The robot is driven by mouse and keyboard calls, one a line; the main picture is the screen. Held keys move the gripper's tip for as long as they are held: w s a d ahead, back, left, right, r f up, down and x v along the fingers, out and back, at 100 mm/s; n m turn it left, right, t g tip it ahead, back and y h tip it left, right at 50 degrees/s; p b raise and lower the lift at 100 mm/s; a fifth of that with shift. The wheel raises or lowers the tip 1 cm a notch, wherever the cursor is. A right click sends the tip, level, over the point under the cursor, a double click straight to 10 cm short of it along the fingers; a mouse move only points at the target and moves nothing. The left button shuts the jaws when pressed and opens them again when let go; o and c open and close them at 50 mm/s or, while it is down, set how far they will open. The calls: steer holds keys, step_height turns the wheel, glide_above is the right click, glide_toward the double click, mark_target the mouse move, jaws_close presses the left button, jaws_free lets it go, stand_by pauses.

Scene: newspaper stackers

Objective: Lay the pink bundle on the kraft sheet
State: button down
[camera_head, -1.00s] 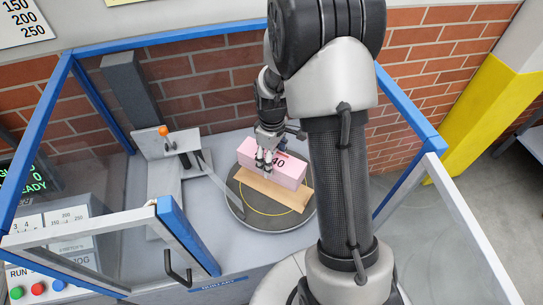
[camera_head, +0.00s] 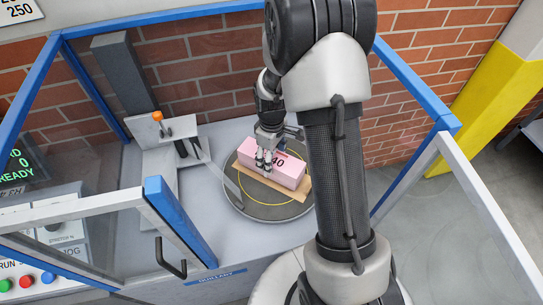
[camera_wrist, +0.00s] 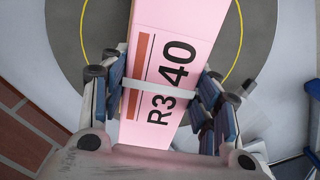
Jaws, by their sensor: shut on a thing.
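The pink bundle (camera_head: 286,172) is a long pink block marked "40" on top. In the wrist view the bundle (camera_wrist: 165,75) shows "R3 40", a brown stripe and a pale band across it. My gripper (camera_head: 266,163) is shut on the bundle from above, with a finger at each long side; the wrist view also shows the gripper (camera_wrist: 168,95). The kraft sheet (camera_head: 262,189) lies on the round turntable. The bundle is over it, hiding most of it, with a tan strip showing along the near edge. I cannot tell whether the bundle touches the sheet.
The grey turntable (camera_head: 250,208) has a yellow ring. A grey arm with an orange knob (camera_head: 157,116) stands left of it. A blue-and-white frame with clear panels (camera_head: 178,230) surrounds the station; brick wall (camera_head: 215,65) behind. A button panel (camera_head: 35,270) is at lower left.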

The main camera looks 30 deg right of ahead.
steer(key=shift+f+b, duration=0.45)
steer(key=shift+f, duration=0.1)
stand_by(0.4)
steer(key=c, duration=0.9)
jaws_free()
steer(key=o, duration=0.4)
step_height(320, 180, up, 12)
steer(key=s+a+r+m+t, duration=0.25)
steer(key=s+a+r, duration=0.35)
steer(key=s+r, duration=0.55)
steer(key=s+a+r+m, duration=0.1)
steer(key=s, duration=0.2)
steer(key=s+a+r+m+t, duration=0.1)
steer(key=s+m, duration=0.1)
steer(key=s, duration=0.2)
steer(key=s+a+r+m+t, duration=0.1)
steer(key=s, duration=0.2)
steer(key=shift+s+a+r, duration=0.2)
steer(key=shift+s+r, duration=0.05)
steer(key=shift+r, duration=0.15)
